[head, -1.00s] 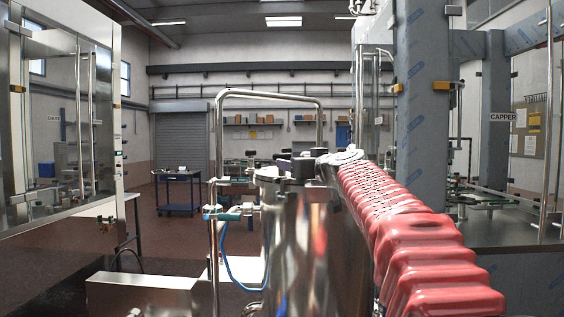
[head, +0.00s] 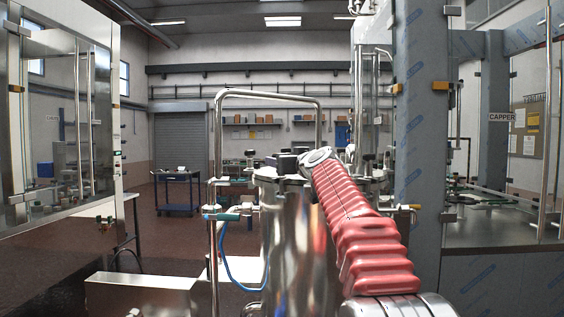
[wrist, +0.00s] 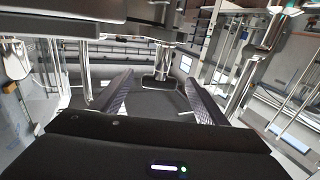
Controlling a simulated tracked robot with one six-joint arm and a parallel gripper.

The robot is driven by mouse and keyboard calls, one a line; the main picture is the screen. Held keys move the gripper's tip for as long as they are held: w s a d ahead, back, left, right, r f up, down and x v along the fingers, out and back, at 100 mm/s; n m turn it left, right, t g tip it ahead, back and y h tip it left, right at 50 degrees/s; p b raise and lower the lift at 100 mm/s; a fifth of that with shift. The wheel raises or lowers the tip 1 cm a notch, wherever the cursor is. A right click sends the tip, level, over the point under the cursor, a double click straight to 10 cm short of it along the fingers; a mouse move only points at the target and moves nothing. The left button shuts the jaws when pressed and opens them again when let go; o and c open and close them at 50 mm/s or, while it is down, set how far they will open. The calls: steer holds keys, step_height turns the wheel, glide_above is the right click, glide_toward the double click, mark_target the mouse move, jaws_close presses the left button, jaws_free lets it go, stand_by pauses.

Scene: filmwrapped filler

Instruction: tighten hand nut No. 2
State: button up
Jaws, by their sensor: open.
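The steel tank (head: 288,235) stands in the middle of the head view, with dark hand nuts around its lid; one hand nut (head: 368,157) shows at the right and another (head: 250,156) at the left. I cannot read any number, so I cannot tell which is No. 2. My gripper (head: 284,163) is a dark shape over the lid, partly hidden by my arm's end. In the wrist view my gripper (wrist: 158,78) is open, its two fingers apart and holding nothing. A bright upright post with a dark end (wrist: 161,80) shows beyond and between the fingertips; I cannot tell whether it is a nut.
A bent steel rail (head: 216,170) rises at the tank's left, with a blue hose (head: 229,262). A machine column (head: 419,150) stands close on the right. A glazed steel cabinet (head: 60,160) is at the left. A blue cart (head: 176,192) stands on the open floor behind.

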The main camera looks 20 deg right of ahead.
steer(key=shift+w, duration=1.35)
steer(key=shift+c, duration=0.4)
steer(key=c, duration=1)
steer(key=shift+w+f+m+h, duration=0.1)
steer(key=shift+f+m+h, duration=0.1)
steer(key=shift+m+h, duration=0.45)
steer(key=shift+h, duration=0.25)
steer(key=shift+a+r, duration=0.1)
steer(key=o, duration=1.1)
steer(key=shift+r, duration=0.1)
